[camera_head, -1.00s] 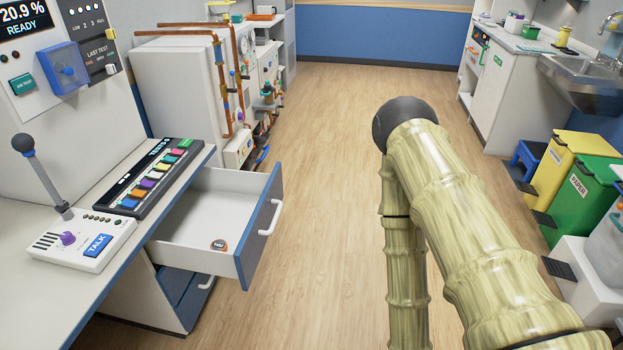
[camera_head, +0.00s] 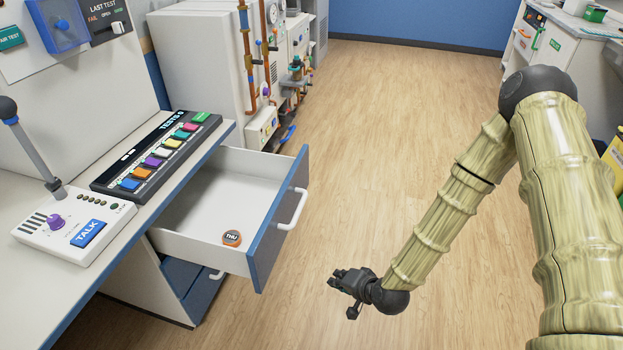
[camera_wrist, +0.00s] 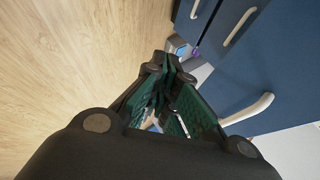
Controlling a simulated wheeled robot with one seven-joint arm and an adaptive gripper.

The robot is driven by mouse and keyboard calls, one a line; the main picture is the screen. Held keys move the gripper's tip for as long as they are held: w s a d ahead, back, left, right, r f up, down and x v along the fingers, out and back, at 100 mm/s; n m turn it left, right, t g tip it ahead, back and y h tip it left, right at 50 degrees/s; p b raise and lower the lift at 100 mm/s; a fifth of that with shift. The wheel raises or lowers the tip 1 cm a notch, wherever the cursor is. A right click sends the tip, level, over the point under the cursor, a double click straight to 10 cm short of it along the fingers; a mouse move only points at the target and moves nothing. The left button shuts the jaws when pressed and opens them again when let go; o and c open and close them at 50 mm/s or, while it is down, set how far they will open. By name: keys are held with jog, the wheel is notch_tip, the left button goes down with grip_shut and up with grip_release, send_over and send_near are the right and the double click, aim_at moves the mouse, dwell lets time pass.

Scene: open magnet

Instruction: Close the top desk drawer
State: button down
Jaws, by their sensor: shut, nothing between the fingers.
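The top desk drawer (camera_head: 222,196) stands pulled out from under the desk top in the head view, with a blue front and a white handle (camera_head: 291,209). A small round orange-rimmed item (camera_head: 232,238) lies inside it. My gripper (camera_head: 339,279) is in the air to the right of the drawer front, apart from it, and its fingers are shut and empty. In the wrist view the closed fingers (camera_wrist: 168,75) point towards blue drawer fronts (camera_wrist: 222,65) with pale handles (camera_wrist: 250,108).
The desk top (camera_head: 150,213) holds a talk console (camera_head: 75,225) and a keyed panel (camera_head: 155,160). A lower drawer (camera_head: 190,285) shows beneath the open one. A cabinet with copper pipes (camera_head: 255,75) stands behind. The wooden floor (camera_head: 390,130) is clear.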

jog(key=w+d+r+m+t+y+b, duration=0.1)
jog(key=w+r+m+t+b, duration=0.25)
jog(key=w+r, duration=0.6)
jog(key=w+d+r+m+t+y+b, duration=0.15)
jog(key=w+r+t, duration=0.45)
jog(key=w, duration=0.6)
jog(key=g+b, duration=0.1)
jog(key=b, duration=0.1)
send_near(304, 158)
jog(key=w+d, duration=0.2)
jog(key=shift+m, duration=0.4)
jog(key=shift+w+a+r, duration=0.1)
jog(key=shift+w+a, duration=0.2)
jog(key=shift+a, duration=0.35)
jog(key=shift+w+a, duration=0.3)
jog(key=shift+a, duration=0.4)
jog(key=shift+w+a+r, duration=0.1)
jog(key=shift+w+a, duration=0.25)
jog(key=shift+a, duration=0.3)
jog(key=shift+a, duration=0.15)
